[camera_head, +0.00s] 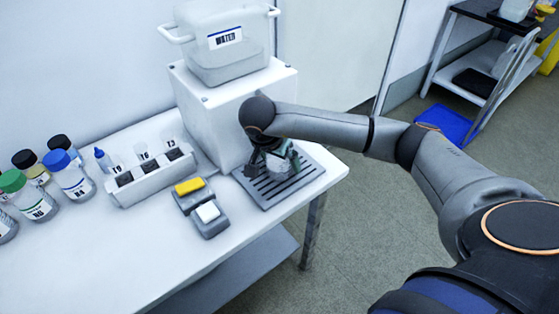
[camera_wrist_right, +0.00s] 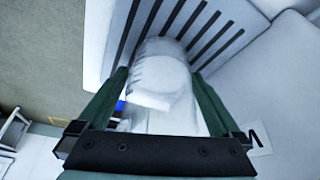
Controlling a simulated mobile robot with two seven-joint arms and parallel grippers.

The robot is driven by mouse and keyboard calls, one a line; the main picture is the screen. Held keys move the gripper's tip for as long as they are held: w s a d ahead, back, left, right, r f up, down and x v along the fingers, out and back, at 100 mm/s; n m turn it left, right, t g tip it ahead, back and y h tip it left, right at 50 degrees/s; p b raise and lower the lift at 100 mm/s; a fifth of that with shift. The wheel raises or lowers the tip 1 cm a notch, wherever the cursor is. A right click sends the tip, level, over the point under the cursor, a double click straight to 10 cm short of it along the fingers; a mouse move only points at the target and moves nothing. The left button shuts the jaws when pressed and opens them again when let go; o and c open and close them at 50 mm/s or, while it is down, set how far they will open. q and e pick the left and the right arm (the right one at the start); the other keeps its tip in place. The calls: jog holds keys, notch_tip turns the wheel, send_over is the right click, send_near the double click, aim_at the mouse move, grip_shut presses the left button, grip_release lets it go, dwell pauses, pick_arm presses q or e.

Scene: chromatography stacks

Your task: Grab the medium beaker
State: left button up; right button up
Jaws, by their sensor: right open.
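A clear beaker (camera_wrist_right: 160,85) stands on the slotted grey drain tray (camera_head: 301,177); whether it is the medium one I cannot tell. My right gripper (camera_wrist_right: 158,76) is open, with one green finger on each side of the beaker. Contact with the glass cannot be made out. In the head view my right gripper (camera_head: 277,163) points down over the tray and hides most of the beaker. My left gripper is not in view.
A white block (camera_head: 213,120) carrying a water container (camera_head: 226,55) stands behind the tray. To the left are a yellow and a white piece in grey holders (camera_head: 211,222), a white rack (camera_head: 153,180) and several capped bottles (camera_head: 70,176). The table's front left is clear.

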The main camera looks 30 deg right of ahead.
jog(key=c, duration=1.3)
jog(key=shift+c, duration=0.9)
jog(key=shift+r, duration=0.15)
